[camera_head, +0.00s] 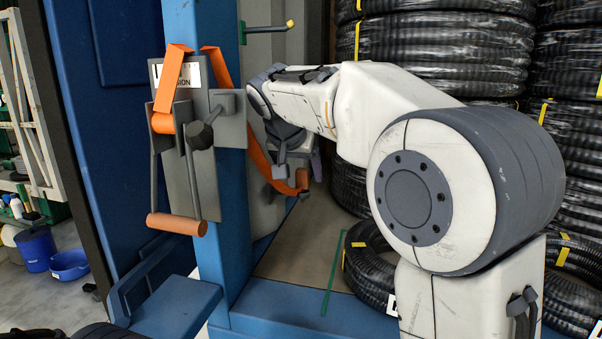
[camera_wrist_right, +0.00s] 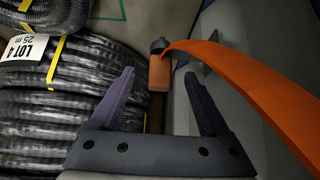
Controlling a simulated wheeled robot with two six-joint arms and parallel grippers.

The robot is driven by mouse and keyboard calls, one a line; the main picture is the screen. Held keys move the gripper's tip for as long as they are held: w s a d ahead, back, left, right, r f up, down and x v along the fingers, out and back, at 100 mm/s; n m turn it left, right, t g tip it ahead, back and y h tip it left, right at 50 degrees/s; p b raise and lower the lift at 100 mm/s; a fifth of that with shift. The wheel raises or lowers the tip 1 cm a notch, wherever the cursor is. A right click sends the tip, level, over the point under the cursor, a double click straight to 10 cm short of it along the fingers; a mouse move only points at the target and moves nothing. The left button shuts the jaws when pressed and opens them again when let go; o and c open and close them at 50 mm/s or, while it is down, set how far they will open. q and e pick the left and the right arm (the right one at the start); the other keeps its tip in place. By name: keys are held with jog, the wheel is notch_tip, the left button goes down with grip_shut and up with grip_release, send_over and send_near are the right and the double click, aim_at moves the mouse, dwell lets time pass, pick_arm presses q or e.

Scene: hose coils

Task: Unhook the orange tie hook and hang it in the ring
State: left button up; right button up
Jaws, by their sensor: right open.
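The orange tie hook (camera_head: 302,178) hangs at the lower end of an orange strap (camera_head: 258,158) beside the blue post. In the right wrist view the hook (camera_wrist_right: 159,71) is an orange grip with a dark top, and the strap (camera_wrist_right: 245,82) runs off to the right. My right gripper (camera_head: 298,170) is at the hook, partly hidden by its own arm. In the right wrist view its purple fingers (camera_wrist_right: 160,75) are spread apart, with the hook showing in the gap, not clamped. I cannot make out the ring. My left gripper is not in view.
The blue post (camera_head: 230,200) carries a grey ratchet plate (camera_head: 205,178) with an orange-handled lever (camera_head: 177,224).

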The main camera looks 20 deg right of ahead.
jog(key=shift+p+v, duration=0.35)
jog(key=shift+v, duration=0.8)
jog(key=b+v, duration=0.2)
jog(key=v, duration=0.8)
jog(key=shift+s+r, duration=0.15)
jog(key=shift+s, duration=0.05)
jog(key=shift+a, duration=0.1)
